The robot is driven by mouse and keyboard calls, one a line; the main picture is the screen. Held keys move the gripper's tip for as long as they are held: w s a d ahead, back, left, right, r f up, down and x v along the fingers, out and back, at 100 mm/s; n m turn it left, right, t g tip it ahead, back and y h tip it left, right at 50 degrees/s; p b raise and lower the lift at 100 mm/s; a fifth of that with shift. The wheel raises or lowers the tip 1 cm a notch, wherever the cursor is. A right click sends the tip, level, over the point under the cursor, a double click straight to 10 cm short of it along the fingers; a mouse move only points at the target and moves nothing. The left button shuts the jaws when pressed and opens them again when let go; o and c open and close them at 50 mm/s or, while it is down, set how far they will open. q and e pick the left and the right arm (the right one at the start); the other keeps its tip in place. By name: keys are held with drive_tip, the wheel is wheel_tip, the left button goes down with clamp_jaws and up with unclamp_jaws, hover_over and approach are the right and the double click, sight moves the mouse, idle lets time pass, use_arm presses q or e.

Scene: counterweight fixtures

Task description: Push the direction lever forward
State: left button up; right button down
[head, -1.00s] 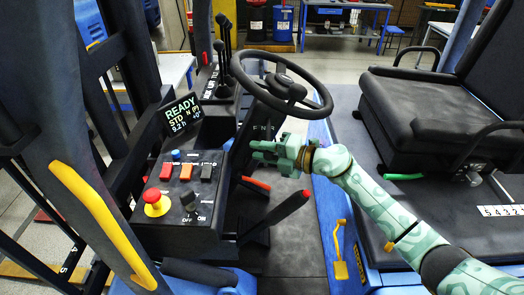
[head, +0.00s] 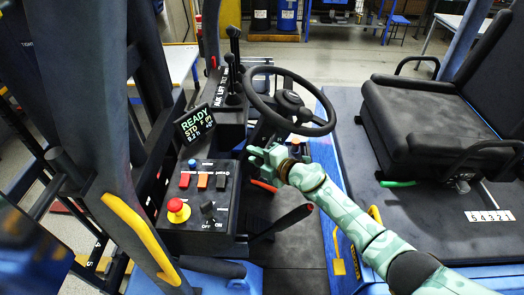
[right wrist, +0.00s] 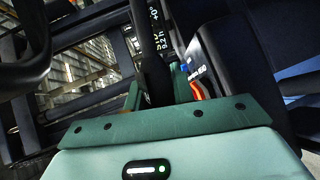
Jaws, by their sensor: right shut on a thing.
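My right gripper (head: 257,155) is at the left side of the steering column, below the steering wheel (head: 291,101). In the right wrist view its green jaws are shut on a dark stalk, the direction lever (right wrist: 155,72), which runs up between them. In the head view the lever is mostly hidden by the gripper, so its exact angle is hard to tell. The display (head: 195,122) reads READY and STD, with a small letter that looks like F. My left gripper is out of view.
A console with a red emergency knob (head: 178,210) and several switches stands left of the gripper. Black hydraulic levers (head: 233,62) rise behind it. A red-tipped lever (head: 285,221) is below the gripper. The seat (head: 432,120) is at the right.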

idle(0.3)
drive_tip(key=c, duration=1.2)
unclamp_jaws()
drive_tip(key=shift+a, duration=0.15)
drive_tip(key=shift+o, duration=0.2)
drive_tip(key=p+v, duration=0.3)
drive_tip(key=v, duration=0.4)
drive_tip(key=shift+s, duration=0.1)
drive_tip(key=shift+d, duration=0.35)
